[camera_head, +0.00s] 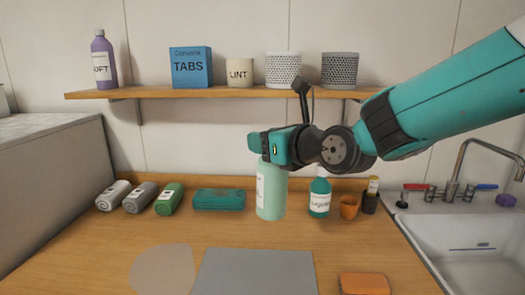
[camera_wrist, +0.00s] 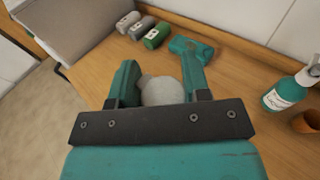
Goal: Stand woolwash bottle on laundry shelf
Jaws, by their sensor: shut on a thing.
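A pale mint-green bottle (camera_head: 270,192) with a white label hangs upright below my gripper (camera_head: 266,150); I take it for the woolwash bottle, as its label cannot be read. In the wrist view my gripper (camera_wrist: 160,88) is shut on its pale rounded top (camera_wrist: 162,91), a finger on each side. The bottle is in front of the back wall, well below shelf height. I cannot tell whether its base touches the counter. The wooden laundry shelf (camera_head: 140,95) runs along the wall above and behind it.
On the shelf stand a purple bottle (camera_head: 103,60), blue TABS box (camera_head: 190,68), LINT tub (camera_head: 240,72) and two patterned pots, with a gap between purple bottle and box. Rolled towels, a teal item (camera_head: 219,200), soap bottle (camera_head: 319,198) and orange cup (camera_head: 349,207) line the counter. A sink is right.

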